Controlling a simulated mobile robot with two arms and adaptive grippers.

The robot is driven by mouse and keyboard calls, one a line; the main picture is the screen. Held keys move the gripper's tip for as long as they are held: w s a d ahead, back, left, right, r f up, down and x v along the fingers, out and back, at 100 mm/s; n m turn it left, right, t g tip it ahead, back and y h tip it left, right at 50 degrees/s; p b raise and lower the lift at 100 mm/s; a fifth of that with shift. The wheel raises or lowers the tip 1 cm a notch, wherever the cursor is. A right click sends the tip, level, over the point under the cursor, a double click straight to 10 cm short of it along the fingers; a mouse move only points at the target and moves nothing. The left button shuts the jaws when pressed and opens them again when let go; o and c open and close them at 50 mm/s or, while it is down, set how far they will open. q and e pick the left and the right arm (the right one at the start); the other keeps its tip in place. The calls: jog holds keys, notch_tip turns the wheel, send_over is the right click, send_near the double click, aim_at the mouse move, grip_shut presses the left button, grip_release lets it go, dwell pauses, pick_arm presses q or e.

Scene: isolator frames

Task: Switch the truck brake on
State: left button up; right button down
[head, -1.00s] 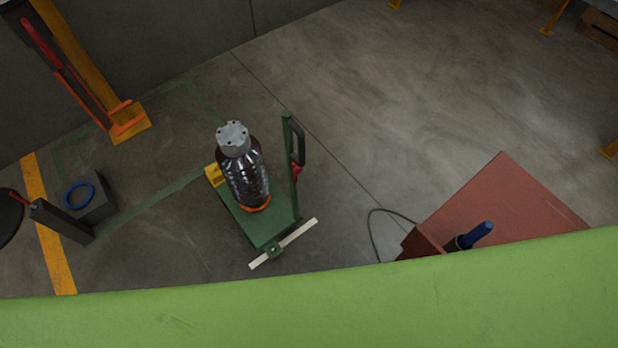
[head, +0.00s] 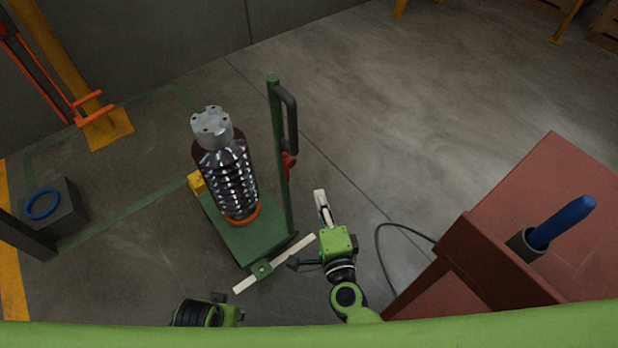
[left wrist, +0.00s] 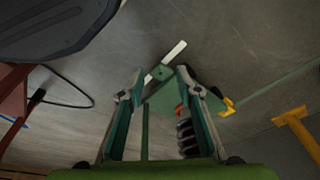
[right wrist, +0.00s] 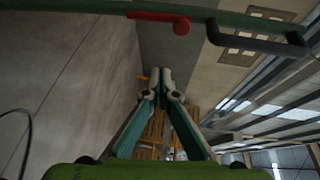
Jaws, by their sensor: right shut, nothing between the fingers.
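The truck is a green wheeled platform (head: 222,238) carrying a ribbed dark insulator (head: 230,178) with a grey metal cap. Its green post (head: 277,130) has a black handle (head: 291,120) and a red lever (head: 288,164). A pale crossbar (head: 300,248) sits on a green bracket at the near end. My right gripper (head: 320,197) is shut and empty, right of the post and apart from it. In the right wrist view the red lever (right wrist: 165,17) is above the fingers (right wrist: 161,75). My left gripper shows open in the left wrist view (left wrist: 160,80), facing the crossbar (left wrist: 166,61).
A red-brown cabinet (head: 520,205) with a blue-handled tool (head: 563,222) stands at right, with a dark cable (head: 380,245) on the floor. A dark box with a blue ring (head: 42,204) and a yellow post (head: 62,60) are at left. Floor beyond the truck is clear.

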pick_arm(q)
jog(key=shift+w+d+r+b, duration=0.15)
jog(key=shift+w+r+b, duration=0.15)
jog(key=shift+w+b, duration=0.2)
pick_arm(e)
jog(key=shift+w+d+r+m+t+h, duration=0.2)
jog(key=shift+r+m, duration=0.25)
jog(key=shift+m, duration=0.15)
jog(key=shift+w+d+r+m+t+h, duration=0.1)
jog(key=shift+w+r+m+t+h, duration=0.1)
jog(key=shift+r+m, duration=0.35)
jog(key=shift+w+f, duration=0.1)
